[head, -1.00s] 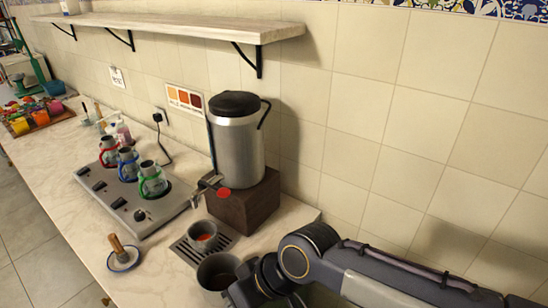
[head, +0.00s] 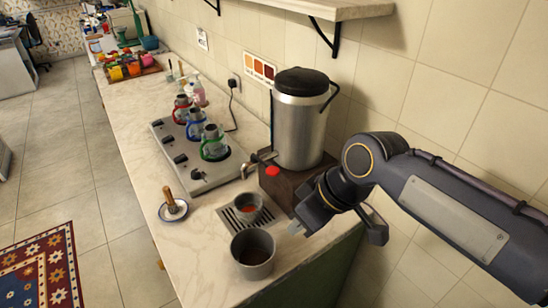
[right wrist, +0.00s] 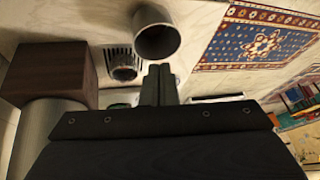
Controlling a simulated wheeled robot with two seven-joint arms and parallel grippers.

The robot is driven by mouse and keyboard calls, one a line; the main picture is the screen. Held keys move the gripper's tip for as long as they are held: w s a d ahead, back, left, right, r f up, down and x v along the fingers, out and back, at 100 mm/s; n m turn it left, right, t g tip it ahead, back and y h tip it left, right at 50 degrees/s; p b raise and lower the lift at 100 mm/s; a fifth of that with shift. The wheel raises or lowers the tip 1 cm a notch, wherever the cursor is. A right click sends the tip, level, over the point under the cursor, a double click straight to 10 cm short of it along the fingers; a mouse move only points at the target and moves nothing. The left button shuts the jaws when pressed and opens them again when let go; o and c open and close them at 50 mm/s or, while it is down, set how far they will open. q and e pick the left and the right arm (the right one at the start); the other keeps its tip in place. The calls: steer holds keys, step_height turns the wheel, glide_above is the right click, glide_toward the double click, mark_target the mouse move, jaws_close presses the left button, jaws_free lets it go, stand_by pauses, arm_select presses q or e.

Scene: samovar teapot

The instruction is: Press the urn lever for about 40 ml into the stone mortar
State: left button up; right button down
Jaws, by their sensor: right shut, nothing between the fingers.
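The metal urn (head: 299,125) with a black lid stands on a dark wooden block (head: 285,183). Its tap (head: 252,166) points left over the drip tray, with a red lever end (head: 272,171). A small grey bowl (head: 247,208) with reddish contents, seemingly the stone mortar, sits on the slotted drip tray (head: 230,217) below the tap; it shows in the right wrist view (right wrist: 123,66). My right gripper (head: 294,229) is shut and empty, low beside the block's front, right of the bowl and apart from the lever. Its fingers (right wrist: 159,70) are together in the wrist view. My left gripper is not visible.
A larger grey pot (head: 253,254) with dark contents stands in front of the drip tray, close to my right gripper. A saucer (head: 172,211) with a wooden-handled tool lies left. A stove (head: 195,160) holds several coloured-handled pots. The counter's front left is clear.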

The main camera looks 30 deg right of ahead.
steer(key=w+d+r+n+g+h, duration=0.2)
steer(key=w+d+r+n+g, duration=0.15)
steer(key=w+r+n, duration=0.65)
step_height(320, 180, up, 5)
steer(key=n+h+p, duration=0.1)
steer(key=n, duration=0.5)
glide_above(273, 170)
steer(key=shift+d+f+g, duration=0.1)
steer(key=shift+f+g, duration=0.05)
steer(key=shift+g, duration=0.3)
steer(key=shift+m, duration=0.3)
step_height(273, 170, down, 14)
steer(key=shift+f+b, duration=0.1)
steer(key=shift+b, duration=1)
